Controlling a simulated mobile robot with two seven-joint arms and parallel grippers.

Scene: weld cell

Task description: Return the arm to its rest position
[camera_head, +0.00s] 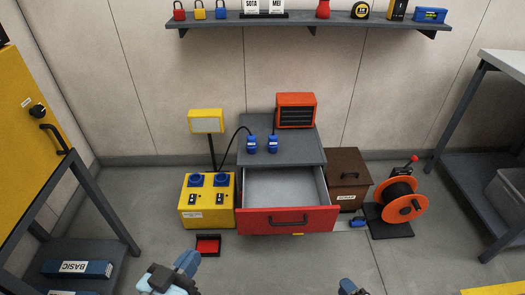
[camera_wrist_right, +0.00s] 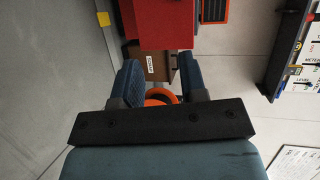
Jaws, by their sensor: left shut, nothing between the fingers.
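My left gripper (camera_head: 187,262) is at the bottom of the head view, shut and empty, above the floor in front of the yellow box and the drawer cabinet. My right gripper (camera_head: 348,287) only just shows at the bottom edge of the head view, right of the left one. In the right wrist view its two blue fingers (camera_wrist_right: 159,82) stand apart with nothing held between them. The brown box and an orange round shape show beyond the gap, away from the fingers. Most of both arms is out of view.
A cabinet's red-fronted drawer (camera_head: 287,220) stands open and looks empty. The yellow socket box (camera_head: 208,216) stands left of it, the brown box (camera_head: 347,192) and orange cable reel (camera_head: 404,208) right. A yellow cabinet (camera_head: 30,120) and a grey bench (camera_head: 485,155) flank the sides.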

